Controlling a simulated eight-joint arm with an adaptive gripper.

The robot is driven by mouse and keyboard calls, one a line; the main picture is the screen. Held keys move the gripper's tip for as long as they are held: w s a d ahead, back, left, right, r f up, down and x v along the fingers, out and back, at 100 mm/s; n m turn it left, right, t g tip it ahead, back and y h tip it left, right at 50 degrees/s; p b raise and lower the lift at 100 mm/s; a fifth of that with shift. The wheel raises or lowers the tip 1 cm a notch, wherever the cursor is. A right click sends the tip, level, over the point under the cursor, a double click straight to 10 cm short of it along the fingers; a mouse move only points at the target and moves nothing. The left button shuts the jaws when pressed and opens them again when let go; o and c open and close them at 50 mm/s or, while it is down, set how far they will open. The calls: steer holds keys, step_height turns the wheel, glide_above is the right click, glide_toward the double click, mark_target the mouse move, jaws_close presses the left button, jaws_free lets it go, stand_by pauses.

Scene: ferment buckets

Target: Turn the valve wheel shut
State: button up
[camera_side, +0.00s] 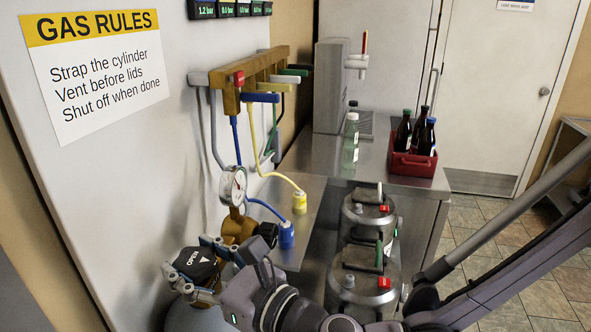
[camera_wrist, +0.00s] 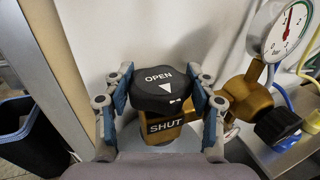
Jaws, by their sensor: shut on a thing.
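The black valve wheel (camera_wrist: 158,92) has "OPEN" and a white arrow on its top; in the side view (camera_side: 192,266) it is partly covered by my fingers. A "SHUT" label (camera_wrist: 165,127) sits on the brass valve body below the wheel in the wrist view. My gripper (camera_wrist: 161,84) is shut on the wheel, one finger on its left and one on its right. In the side view my gripper (camera_side: 203,263) reaches in from the lower right. The wheel's arrow points down toward the wrist camera, on the SHUT label's side.
A pressure gauge (camera_side: 233,185) stands on the brass regulator (camera_side: 237,226), close beyond the wheel. Two steel kegs (camera_side: 362,276) stand to the right. Yellow and blue hoses hang from a manifold (camera_side: 250,82) on the wall. A red crate of bottles (camera_side: 412,163) sits on the counter.

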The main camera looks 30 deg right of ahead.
steer(key=shift+m+h, duration=0.4)
steer(key=shift+h, duration=0.1)
steer(key=o, duration=1.2)
steer(key=v, duration=0.4)
steer(key=shift+s+d+f, duration=0.1)
steer(key=shift+s, duration=0.3)
step_height(320, 180, up, 7)
glide_above(209, 272)
steer(key=s, duration=0.2)
steer(key=shift+w+d, duration=0.1)
steer(key=shift+d, duration=0.3)
